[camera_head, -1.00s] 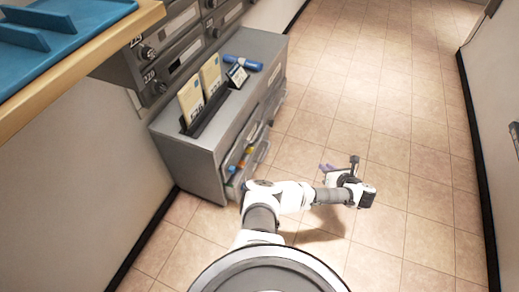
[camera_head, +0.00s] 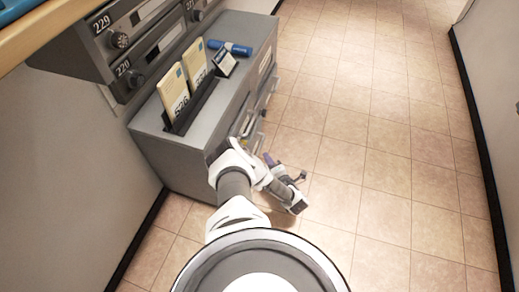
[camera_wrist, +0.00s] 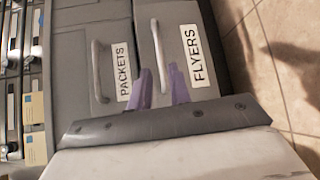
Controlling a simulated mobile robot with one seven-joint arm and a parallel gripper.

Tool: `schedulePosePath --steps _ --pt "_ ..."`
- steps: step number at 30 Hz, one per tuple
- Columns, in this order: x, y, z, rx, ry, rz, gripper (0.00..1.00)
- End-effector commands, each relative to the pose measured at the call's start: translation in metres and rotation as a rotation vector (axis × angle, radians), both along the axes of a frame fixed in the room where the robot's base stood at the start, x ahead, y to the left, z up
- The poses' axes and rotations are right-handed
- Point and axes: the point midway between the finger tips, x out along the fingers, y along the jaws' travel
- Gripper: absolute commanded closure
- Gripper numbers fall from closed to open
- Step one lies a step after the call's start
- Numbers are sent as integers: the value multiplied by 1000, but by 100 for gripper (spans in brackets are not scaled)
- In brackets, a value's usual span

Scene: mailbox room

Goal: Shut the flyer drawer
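The flyer drawer front (camera_wrist: 185,20), grey and labelled FLYERS, fills the upper middle of the wrist view. Its pale bar handle (camera_wrist: 157,50) runs toward my gripper. In the head view, a drawer with coloured contents (camera_head: 244,122) stands partly out of the grey cabinet's front, and my arm hides part of it. My gripper (camera_wrist: 162,85) has two purple fingers spread apart, with the handle's near end showing between them; whether they touch it I cannot tell.
The PACKETS drawer (camera_wrist: 85,30) with its own handle lies beside the flyer drawer. On the grey cabinet (camera_head: 165,150) are a card holder with numbered cards (camera_head: 175,88) and a blue tube (camera_head: 230,47). Mailboxes (camera_head: 125,55) are above. Tiled floor (camera_head: 370,150) at right is clear.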

Motion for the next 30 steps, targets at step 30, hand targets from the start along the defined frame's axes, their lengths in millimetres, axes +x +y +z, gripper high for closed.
schedulePosePath --steps 30 --pt "70 34 -12 -2 0 0 100"
